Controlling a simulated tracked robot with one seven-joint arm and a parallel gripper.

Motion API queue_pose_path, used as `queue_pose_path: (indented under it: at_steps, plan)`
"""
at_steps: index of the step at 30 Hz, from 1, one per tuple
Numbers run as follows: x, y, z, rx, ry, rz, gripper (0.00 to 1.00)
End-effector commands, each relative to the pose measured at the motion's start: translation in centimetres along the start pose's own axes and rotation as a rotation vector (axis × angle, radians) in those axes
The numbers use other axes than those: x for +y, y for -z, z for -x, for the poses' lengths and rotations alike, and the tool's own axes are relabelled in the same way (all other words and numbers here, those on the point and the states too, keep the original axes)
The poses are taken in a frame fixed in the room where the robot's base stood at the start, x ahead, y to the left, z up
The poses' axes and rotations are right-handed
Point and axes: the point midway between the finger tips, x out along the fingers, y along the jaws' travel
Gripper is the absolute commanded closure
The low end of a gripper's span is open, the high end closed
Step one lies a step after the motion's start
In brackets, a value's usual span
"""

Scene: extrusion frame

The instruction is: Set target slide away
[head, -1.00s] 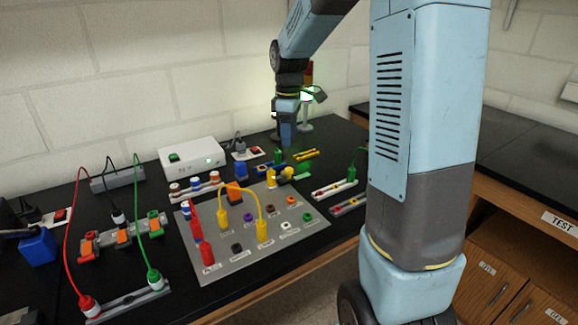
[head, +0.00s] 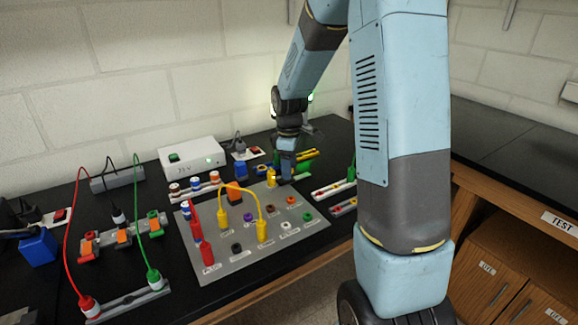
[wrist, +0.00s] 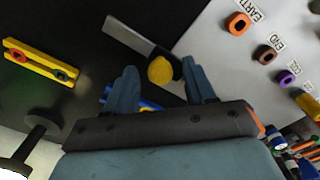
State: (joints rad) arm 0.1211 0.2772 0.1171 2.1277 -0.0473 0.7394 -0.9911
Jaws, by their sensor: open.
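My gripper (head: 287,172) is low over the back edge of the grey socket panel (head: 230,262). In the wrist view my gripper (wrist: 159,68) is open, with one finger on each side of a round yellow knob (wrist: 160,70). I see no clear contact with it. A narrow grey bar (wrist: 128,36) lies at the knob, reaching from the panel's edge over the black bench. No label marks a target slide; the knob and bar may be it, but I cannot tell. In the head view a yellow piece (head: 271,179) stands just left of my gripper.
Yellow leads (head: 239,188) and red plugs (head: 195,225) stand on the panel. Coloured sockets, such as an orange one (wrist: 239,23), lie close to my gripper. A yellow two-socket strip (wrist: 40,62) lies on the bench. A white box (head: 192,157) stands at the back.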

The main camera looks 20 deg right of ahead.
Motion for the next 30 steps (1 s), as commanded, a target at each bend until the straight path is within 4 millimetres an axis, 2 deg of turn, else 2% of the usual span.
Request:
queue_pose_path:
  at_steps: [3, 19, 30]
  plan:
    - [0.01, 0.0, 0.02, 0.0, 0.0, 0.0, 0.48]
    - [0.02, 0.01, 0.06, 0.0, -0.001, 0.0, 0.98]
    - [0.04, 0.03, 0.07, 0.001, -0.001, 0.0, 1.0]
